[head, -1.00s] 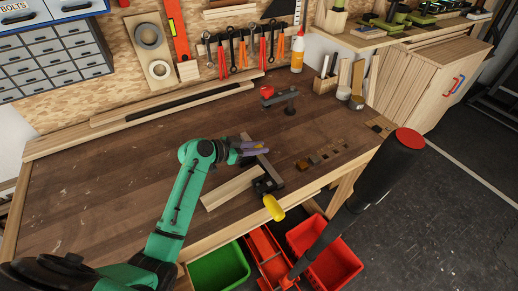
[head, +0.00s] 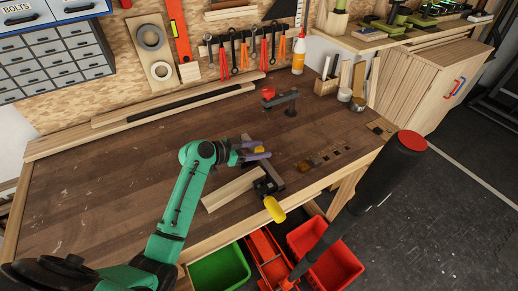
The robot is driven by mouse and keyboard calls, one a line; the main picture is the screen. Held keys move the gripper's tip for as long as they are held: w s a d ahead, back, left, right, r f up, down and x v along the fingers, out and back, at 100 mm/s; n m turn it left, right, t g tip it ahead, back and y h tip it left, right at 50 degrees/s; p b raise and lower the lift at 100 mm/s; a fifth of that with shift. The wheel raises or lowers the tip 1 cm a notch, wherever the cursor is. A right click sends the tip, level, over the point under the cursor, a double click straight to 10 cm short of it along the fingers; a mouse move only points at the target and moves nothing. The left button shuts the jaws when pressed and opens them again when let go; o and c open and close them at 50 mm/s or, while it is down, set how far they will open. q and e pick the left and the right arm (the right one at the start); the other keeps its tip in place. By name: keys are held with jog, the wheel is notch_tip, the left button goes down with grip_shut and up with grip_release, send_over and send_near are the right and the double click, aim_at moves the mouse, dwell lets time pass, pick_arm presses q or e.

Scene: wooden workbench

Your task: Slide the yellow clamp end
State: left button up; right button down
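The clamp lies near the front edge of the workbench. Its dark bar (head: 276,177) runs beside a pale wooden strip (head: 232,188), and a yellow handle (head: 274,208) hangs at the near edge. A small yellow end piece (head: 259,149) shows at the clamp's far end. My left gripper (head: 259,150) is open, with its purple fingers on either side of this yellow piece in the picture. I cannot tell whether they touch it. My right gripper is not in view.
A small clamp with a red top (head: 267,93) stands further back on the workbench (head: 110,170). Small wooden blocks (head: 320,160) lie to the right. Green (head: 222,270) and red (head: 330,262) bins sit below the front edge.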

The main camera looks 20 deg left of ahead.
pick_arm(q)
jog(key=b+v, duration=0.3)
jog(key=v, duration=1.1)
jog(key=shift+s+a, duration=0.15)
jog(key=shift+s, duration=0.05)
